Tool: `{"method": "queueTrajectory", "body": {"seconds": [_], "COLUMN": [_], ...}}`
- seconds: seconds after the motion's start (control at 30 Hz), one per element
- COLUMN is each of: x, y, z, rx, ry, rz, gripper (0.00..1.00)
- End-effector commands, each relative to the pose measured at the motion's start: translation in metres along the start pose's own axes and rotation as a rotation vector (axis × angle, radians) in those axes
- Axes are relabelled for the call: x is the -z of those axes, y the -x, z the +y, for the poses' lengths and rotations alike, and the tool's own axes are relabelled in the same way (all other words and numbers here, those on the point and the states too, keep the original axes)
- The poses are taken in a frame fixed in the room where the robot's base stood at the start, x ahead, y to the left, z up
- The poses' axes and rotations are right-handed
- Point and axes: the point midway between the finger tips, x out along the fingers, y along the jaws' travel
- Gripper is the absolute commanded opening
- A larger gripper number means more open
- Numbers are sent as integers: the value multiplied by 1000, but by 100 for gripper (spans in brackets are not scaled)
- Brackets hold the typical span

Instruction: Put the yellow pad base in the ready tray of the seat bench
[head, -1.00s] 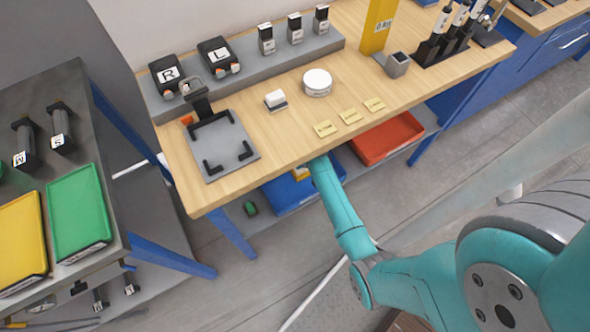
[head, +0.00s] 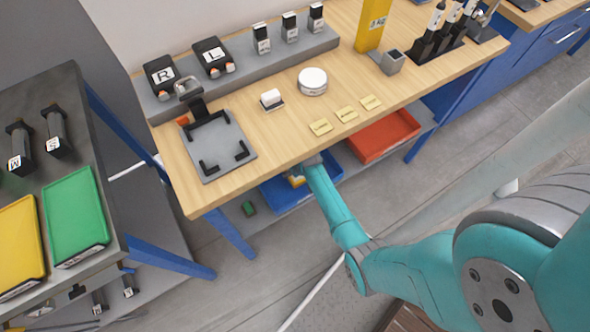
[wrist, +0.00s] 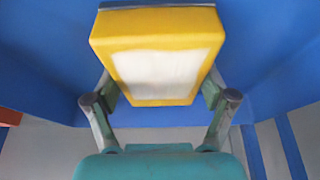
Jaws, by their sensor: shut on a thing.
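The yellow pad base (wrist: 103,42), with a white panel on its face, is between the two fingers of my gripper (wrist: 161,92) in the wrist view. My gripper is shut on it. In the head view a small part of the yellow pad base (head: 297,181) shows beside my arm's end, under the front edge of the wooden bench (head: 275,145). It appears over or in the blue tray (head: 283,201) on the low shelf; I cannot tell whether it touches the tray. Blue surfaces surround it in the wrist view. No label marks which tray is the ready tray.
A red tray (head: 383,138) is right of the blue one under the bench. A green block (head: 249,208) lies left of it. The bench top holds a grey fixture plate (head: 212,148) and a white round part (head: 312,80). A side table holds a green tray (head: 76,215).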

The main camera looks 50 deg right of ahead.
Motion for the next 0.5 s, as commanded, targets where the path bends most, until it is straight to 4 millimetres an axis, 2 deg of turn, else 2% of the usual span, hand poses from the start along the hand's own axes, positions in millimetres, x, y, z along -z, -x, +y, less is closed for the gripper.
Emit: {"method": "queueTrajectory", "body": {"seconds": [0.03, 0.07, 0.1, 0.5], "x": [0, 0, 0, 1], "y": [0, 0, 0, 3], "z": [0, 0, 0, 0], "rx": [0, 0, 0, 0], "ry": [0, 0, 0, 0], "rz": [-1, 0, 0, 1], "gripper": [90, 98, 100, 100]}}
